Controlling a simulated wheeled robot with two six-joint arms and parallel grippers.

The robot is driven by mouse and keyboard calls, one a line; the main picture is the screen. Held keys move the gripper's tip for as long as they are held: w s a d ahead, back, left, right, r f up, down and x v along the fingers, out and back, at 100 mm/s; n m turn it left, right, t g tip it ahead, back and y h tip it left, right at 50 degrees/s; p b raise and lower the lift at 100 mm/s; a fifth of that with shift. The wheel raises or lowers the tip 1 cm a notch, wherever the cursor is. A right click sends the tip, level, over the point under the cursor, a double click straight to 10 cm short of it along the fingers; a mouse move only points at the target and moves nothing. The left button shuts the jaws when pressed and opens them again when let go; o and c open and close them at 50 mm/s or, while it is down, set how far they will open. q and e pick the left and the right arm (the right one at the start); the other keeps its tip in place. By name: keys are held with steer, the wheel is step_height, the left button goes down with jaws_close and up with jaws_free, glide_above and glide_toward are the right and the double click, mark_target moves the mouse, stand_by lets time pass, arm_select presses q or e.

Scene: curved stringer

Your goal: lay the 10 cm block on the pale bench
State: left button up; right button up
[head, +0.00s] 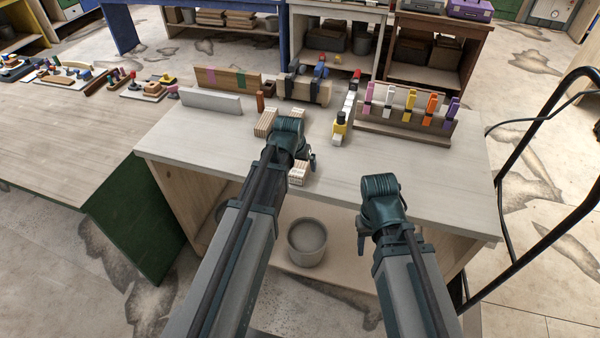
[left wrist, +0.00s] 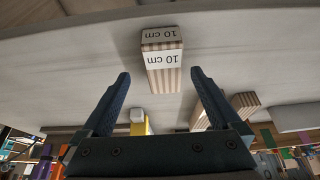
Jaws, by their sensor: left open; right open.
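The 10 cm block (head: 298,173), striped with white "10 cm" labels, rests on the pale bench (head: 400,172) near its front edge. It also shows in the left wrist view (left wrist: 163,62), ahead of my left gripper (left wrist: 160,76), whose two fingers are spread. The block lies beyond the gap between the fingertips, and I see no grip on it. In the head view my left gripper (head: 309,158) is just behind the block, partly hidden by its wrist. My right gripper (head: 362,240) is open in front of the bench, its fingers mostly hidden.
Another striped block (head: 265,122) lies behind my left wrist. A yellow-and-white item (head: 339,128) and a rack of coloured clips (head: 405,118) stand on the bench. A grey bar (head: 211,101) is at its back left. A bucket (head: 307,243) sits below. The bench's front right is clear.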

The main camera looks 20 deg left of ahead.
mark_target(300, 165)
arm_select(q)
steer(key=b+x, duration=0.2)
steer(key=x, duration=0.1)
steer(key=b+x, duration=0.1)
steer(key=shift+w+a+f, duration=0.1)
steer(key=shift+w+a, duration=0.2)
steer(key=shift+w, duration=0.15)
steer(key=shift+f+b, duration=0.2)
steer(key=shift+b, duration=0.1)
steer(key=shift+c, duration=0.3)
jaws_close()
stand_by(0.3)
steer(key=shift+r+p, duration=0.75)
step_height(300, 165, up, 3)
steer(key=p, duration=0.3)
steer(key=s+d+r+p, duration=0.1)
steer(key=s+d, duration=0.7)
steer(key=s, duration=0.5)
steer(key=shift+s+d, duration=0.3)
steer(key=shift+d, duration=0.05)
